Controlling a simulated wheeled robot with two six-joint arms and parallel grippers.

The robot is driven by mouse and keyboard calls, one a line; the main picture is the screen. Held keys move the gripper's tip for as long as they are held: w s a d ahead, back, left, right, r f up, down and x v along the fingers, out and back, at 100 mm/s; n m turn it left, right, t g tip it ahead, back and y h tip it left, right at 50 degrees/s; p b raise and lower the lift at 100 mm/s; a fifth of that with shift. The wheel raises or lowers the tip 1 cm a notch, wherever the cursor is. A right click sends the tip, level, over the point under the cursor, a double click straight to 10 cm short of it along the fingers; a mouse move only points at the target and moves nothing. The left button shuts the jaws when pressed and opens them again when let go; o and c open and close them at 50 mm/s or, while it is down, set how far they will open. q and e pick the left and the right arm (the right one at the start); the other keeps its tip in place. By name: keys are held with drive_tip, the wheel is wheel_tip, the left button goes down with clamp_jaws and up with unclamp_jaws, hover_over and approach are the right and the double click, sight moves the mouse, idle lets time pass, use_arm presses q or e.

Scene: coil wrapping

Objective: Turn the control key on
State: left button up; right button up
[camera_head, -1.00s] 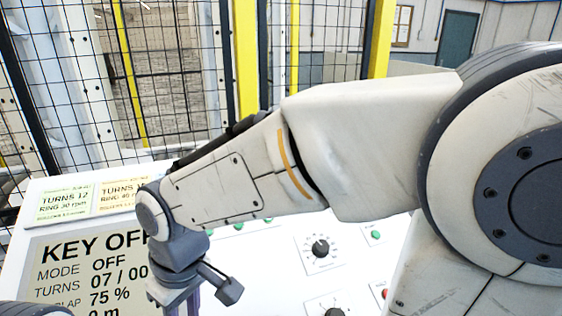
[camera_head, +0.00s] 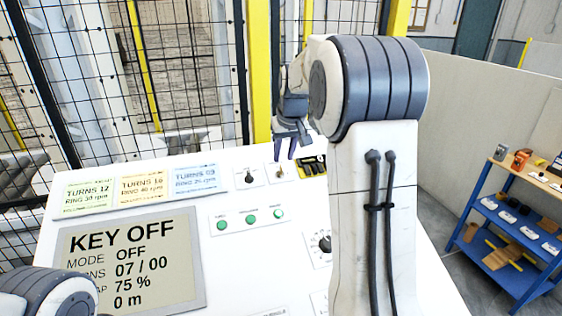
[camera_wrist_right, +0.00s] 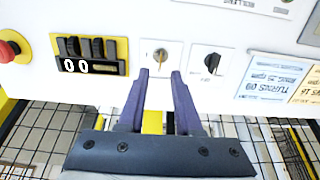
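The control key switch (camera_head: 280,172) sits on a small white plate at the far edge of the white control panel. In the right wrist view the key (camera_wrist_right: 160,55) is a small brass-coloured piece, centred just beyond my fingertips. My right gripper (camera_head: 290,152) is above the far panel edge, close to the key. In the wrist view its two purple fingers (camera_wrist_right: 160,74) are apart with nothing between them, and the key is not gripped. The display (camera_head: 130,262) reads KEY OFF and MODE OFF. My left gripper is out of view; only part of my left arm shows at lower left.
A black knob (camera_wrist_right: 211,62) is beside the key, and a yellow plate with black switches (camera_wrist_right: 90,50) is on its other side. A red button (camera_wrist_right: 8,50) is farther left. A mesh fence (camera_head: 190,70) stands behind the panel. A blue shelf (camera_head: 515,225) is at right.

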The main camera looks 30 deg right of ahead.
sight(281, 168)
drive_tip(key=shift+p+x, duration=0.55)
drive_tip(key=shift+x, duration=2)
clamp_jaws()
